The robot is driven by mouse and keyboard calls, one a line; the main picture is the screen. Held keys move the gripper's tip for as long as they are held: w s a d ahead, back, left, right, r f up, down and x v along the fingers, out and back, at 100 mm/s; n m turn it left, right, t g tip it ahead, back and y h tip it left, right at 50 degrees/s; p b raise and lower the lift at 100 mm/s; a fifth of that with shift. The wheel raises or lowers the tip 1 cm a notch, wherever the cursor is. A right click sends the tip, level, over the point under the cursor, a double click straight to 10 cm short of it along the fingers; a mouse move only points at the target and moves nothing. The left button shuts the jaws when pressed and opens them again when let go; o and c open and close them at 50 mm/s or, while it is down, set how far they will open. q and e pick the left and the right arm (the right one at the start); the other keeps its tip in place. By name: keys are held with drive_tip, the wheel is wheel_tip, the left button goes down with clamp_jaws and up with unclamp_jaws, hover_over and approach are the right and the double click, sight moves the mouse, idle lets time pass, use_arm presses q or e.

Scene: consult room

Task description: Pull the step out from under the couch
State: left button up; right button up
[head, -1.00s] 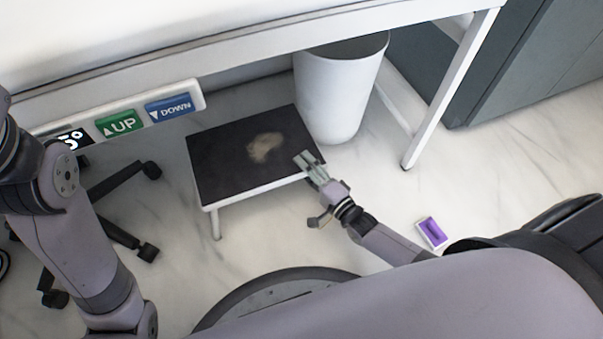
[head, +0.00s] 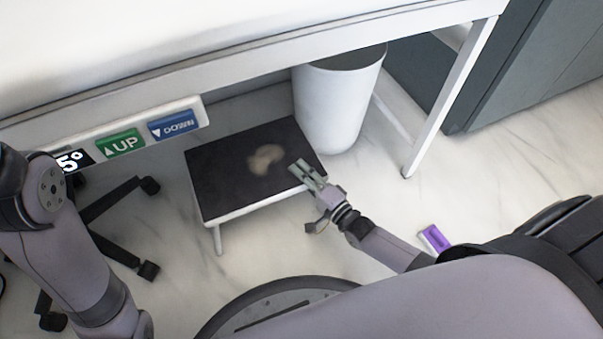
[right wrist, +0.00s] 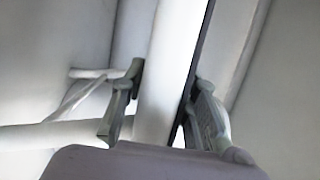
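The step (head: 225,178) has a dark, worn top with a pale patch and a white frame. It stands on the floor, partly under the white couch (head: 330,35). My right gripper (head: 305,174) is at the step's near right edge, one finger over the dark top. In the right wrist view the fingers (right wrist: 163,100) lie on either side of the white rim (right wrist: 172,70), close against it. The lower finger is mostly hidden in the head view. My left arm (head: 65,235) comes in at the left; its gripper is out of frame.
A white bin (head: 338,105) stands just behind the step. A couch leg (head: 450,100) and grey cabinet (head: 535,65) are at right. A wheeled base (head: 120,235) is at left. A purple-and-white item (head: 434,238) lies on the floor.

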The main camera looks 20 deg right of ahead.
clamp_jaws()
idle(0.6)
